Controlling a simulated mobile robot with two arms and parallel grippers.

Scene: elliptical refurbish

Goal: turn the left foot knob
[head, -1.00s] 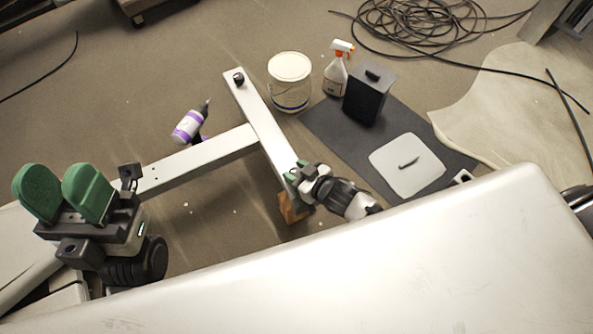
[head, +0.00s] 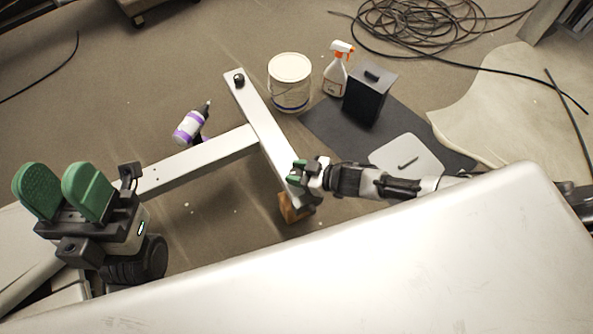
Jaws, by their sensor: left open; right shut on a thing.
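A white T-shaped frame lies on the floor, with a crossbar (head: 262,122) running from upper left to lower right. A black foot knob (head: 239,79) stands on the far end of the crossbar. My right gripper (head: 299,172) is at the near end of the crossbar, with its green fingers shut on a knob there that the fingers hide. I cannot tell from the picture how far that knob is turned. My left gripper (head: 64,184) is open and empty at the left, its green pads pointing up, well apart from the crossbar.
A wooden block (head: 292,208) is under the near end of the crossbar. A coiled cable (head: 415,25) lies farther back.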

